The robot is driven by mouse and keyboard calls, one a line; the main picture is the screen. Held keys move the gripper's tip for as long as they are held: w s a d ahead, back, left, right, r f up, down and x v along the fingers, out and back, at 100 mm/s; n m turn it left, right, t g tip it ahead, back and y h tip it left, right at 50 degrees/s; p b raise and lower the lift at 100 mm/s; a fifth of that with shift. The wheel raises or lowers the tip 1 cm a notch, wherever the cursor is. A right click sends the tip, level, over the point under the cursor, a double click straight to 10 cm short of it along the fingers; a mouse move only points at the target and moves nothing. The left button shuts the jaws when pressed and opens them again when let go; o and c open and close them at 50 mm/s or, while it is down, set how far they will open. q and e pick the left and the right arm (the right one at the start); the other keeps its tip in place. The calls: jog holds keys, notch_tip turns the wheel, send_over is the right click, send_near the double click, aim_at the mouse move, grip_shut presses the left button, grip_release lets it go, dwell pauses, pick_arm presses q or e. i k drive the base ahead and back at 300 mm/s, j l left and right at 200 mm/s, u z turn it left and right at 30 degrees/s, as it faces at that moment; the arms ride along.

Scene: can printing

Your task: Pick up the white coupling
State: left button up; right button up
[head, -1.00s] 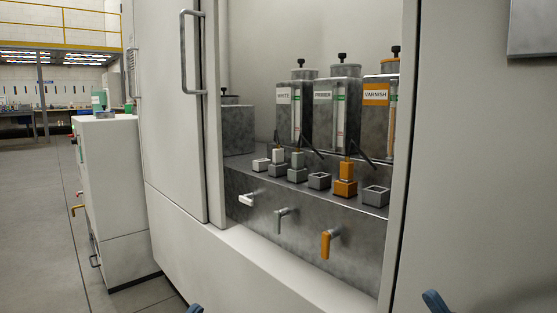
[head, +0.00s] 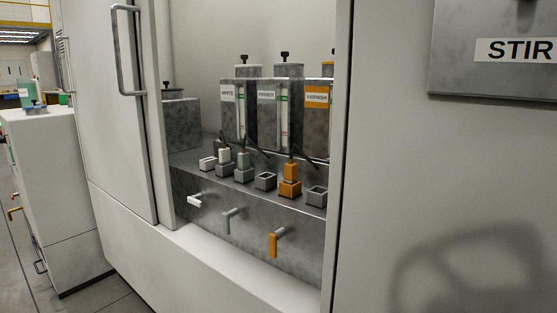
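A small upright white block, which looks like the white coupling (head: 224,155), stands on a grey block (head: 226,169) on the metal shelf inside the open cabinet. A low white block (head: 207,163) sits just left of it. To the right are a grey-green coupling (head: 243,160) on its base and an orange coupling (head: 291,171) on an orange base (head: 290,189). Dark hoses pass close behind the couplings. Neither of my grippers is in view.
Tanks labelled WHITE (head: 231,108), PRIMER (head: 269,112) and VARNISH (head: 316,115) stand behind the shelf. White (head: 195,201), grey (head: 228,224) and orange (head: 274,245) levers stick out below. The cabinet door (head: 110,150) is at left; a STIR panel (head: 490,75) is at right.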

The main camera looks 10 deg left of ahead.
aim_at(224, 153)
jog(key=i+j+z, duration=0.1)
jog(key=j+z, duration=0.4)
jog(key=z, duration=0.2)
jog(key=i+j+z, duration=0.1)
jog(key=j+z, duration=0.3)
jog(key=l, duration=0.1)
